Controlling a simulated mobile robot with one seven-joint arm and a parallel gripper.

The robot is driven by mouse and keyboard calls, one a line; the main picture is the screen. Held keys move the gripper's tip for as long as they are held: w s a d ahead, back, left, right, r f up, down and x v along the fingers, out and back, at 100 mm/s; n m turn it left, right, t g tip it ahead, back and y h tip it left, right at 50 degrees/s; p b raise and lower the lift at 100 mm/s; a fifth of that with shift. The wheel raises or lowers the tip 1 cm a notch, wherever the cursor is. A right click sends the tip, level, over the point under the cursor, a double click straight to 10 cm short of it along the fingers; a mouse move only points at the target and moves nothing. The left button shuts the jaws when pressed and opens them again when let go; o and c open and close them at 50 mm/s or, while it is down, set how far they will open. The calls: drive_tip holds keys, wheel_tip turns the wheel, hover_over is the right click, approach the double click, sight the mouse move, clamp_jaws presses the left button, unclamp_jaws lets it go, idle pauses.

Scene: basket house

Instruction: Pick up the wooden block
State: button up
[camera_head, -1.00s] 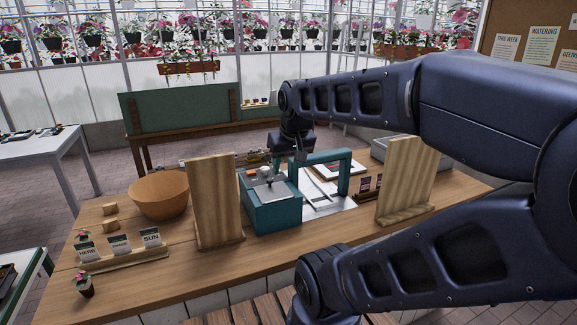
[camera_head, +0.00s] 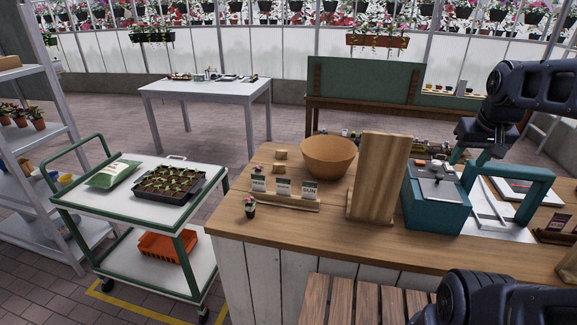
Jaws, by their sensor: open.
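Two small wooden blocks lie on the wooden counter left of the wooden bowl, the farther block (camera_head: 280,154) and the nearer block (camera_head: 280,168). Both are light brown. A tall wooden board (camera_head: 377,178) also stands upright on the counter, right of the bowl. My gripper (camera_head: 472,154) is at the right, above and behind the teal box, well to the right of both small blocks. It is open; its fingertips are small and partly lost against the things behind. The tall board and the teal box stand between my gripper and the blocks.
The wooden bowl (camera_head: 328,156), teal box (camera_head: 435,206), seed-packet stand (camera_head: 283,202) and small potted cactus (camera_head: 250,208) share the counter (camera_head: 310,241). A green-framed cart (camera_head: 120,209) with a seedling tray stands left. Open floor lies between the cart and the grey table (camera_head: 205,87).

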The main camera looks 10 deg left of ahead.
drive_tip(key=w+a+r+n+g+h, duration=0.15)
drive_tip(key=w+a+n, duration=0.25)
drive_tip(key=w+a, duration=0.55)
drive_tip(key=w+a+r+n+g+y, duration=0.1)
drive_tip(key=w+a+r+n, duration=0.25)
drive_tip(key=w+a, duration=0.65)
drive_tip(key=n+h, duration=0.4)
drive_tip(key=n, duration=0.8)
hover_over(279, 164)
drive_tip(key=a, duration=0.4)
wheel_tip(279, 164, down, 26)
drive_tip(key=shift+g, duration=0.35)
drive_tip(key=shift+s+x, duration=0.15)
drive_tip(key=shift+x, duration=2.4)
drive_tip(key=shift+s+x, duration=0.15)
drive_tip(key=shift+x, duration=2.45)
drive_tip(key=c, duration=1.1)
